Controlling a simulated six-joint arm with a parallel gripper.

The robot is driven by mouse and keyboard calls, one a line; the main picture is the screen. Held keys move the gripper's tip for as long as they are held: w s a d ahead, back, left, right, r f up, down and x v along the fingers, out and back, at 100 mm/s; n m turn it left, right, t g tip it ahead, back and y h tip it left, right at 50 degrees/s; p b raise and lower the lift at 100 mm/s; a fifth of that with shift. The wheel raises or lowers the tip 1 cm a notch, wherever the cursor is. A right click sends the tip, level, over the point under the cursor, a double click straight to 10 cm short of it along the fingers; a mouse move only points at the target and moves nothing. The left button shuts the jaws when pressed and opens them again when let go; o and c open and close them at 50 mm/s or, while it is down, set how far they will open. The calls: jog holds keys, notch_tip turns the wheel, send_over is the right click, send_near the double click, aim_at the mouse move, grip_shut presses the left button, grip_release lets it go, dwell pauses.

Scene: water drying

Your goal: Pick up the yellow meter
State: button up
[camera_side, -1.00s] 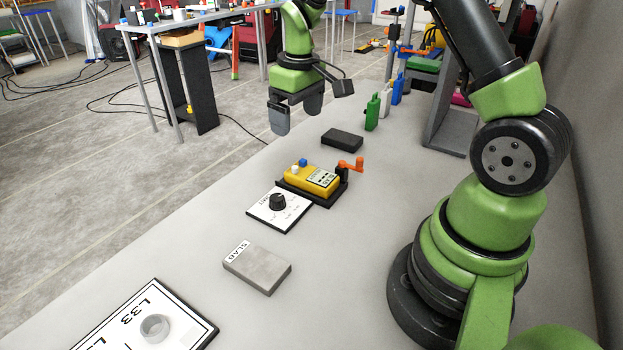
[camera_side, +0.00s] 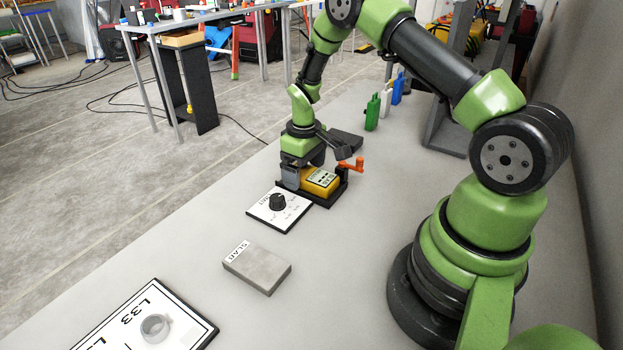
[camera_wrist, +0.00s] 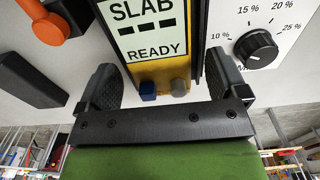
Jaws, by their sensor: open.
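The yellow meter (camera_side: 322,181) lies in a black holder (camera_side: 330,198) on the bench, with its labelled face up. In the wrist view the meter (camera_wrist: 174,72) shows a label reading SLAB and READY, with a blue and a grey knob at its near end. My gripper (camera_side: 305,176) is low over the knob end of the meter. In the wrist view my gripper (camera_wrist: 165,88) is open, with one finger on each side of the meter's end. A gap shows beside the left finger; whether the right finger touches the holder I cannot tell.
An orange crank (camera_side: 350,164) stands at the holder's right side. A dial card (camera_side: 290,216) lies in front of the holder. A grey slab (camera_side: 257,267) and the L33 board (camera_side: 190,312) lie nearer. A black block (camera_side: 347,141) is behind. Bench between them is clear.

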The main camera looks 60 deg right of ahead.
jog(key=shift+f, duration=0.15)
jog(key=c, duration=1.2)
jog(key=shift+o, duration=0.2)
